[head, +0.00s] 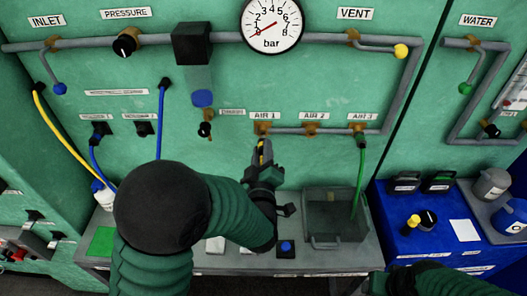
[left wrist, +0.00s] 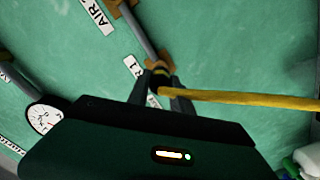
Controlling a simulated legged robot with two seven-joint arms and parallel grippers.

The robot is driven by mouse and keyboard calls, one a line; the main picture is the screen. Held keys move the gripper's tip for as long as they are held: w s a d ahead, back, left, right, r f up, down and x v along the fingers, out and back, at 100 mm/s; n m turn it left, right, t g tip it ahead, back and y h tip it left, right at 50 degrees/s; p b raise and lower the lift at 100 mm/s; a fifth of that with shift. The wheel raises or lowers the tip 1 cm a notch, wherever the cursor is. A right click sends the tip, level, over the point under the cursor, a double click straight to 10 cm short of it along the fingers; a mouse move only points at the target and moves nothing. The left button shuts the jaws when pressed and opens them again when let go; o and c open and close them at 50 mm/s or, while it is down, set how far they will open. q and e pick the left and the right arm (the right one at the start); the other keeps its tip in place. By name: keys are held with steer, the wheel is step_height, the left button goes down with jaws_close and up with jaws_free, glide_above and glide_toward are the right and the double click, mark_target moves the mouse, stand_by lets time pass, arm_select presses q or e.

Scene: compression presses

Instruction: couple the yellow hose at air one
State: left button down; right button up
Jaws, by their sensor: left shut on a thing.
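My left gripper (head: 263,152) is shut on the end fitting of the yellow hose, just below the brass AIR 1 port (head: 262,128). In the left wrist view the dark fitting (left wrist: 161,78) sits between the fingertips, right at the brass port (left wrist: 158,64). It looks in line with the port, but I cannot tell whether it is seated. The yellow hose (left wrist: 240,98) runs off to the right there. In the head view its other end hangs from the panel at left (head: 62,134). Part of my right arm shows at the bottom right, without its gripper.
A green hose (head: 360,175) hangs from AIR 3 into a grey bin (head: 336,240) right of my gripper. The AIR 2 port (head: 310,128) is free. A blue hose (head: 161,115) hangs at left. A blue box (head: 425,240) stands right. A pressure gauge (head: 271,22) is above.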

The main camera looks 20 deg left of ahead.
mark_target(262, 143)
arm_select(q)
steer(key=shift+b+x, duration=0.5)
steer(key=shift+x, duration=1.05)
steer(key=shift+a+r, duration=0.1)
steer(key=shift+r, duration=0.05)
steer(key=c, duration=1.6)
jaws_free()
steer(key=o, duration=0.5)
steer(key=shift+w, duration=0.15)
steer(key=shift+o, duration=0.2)
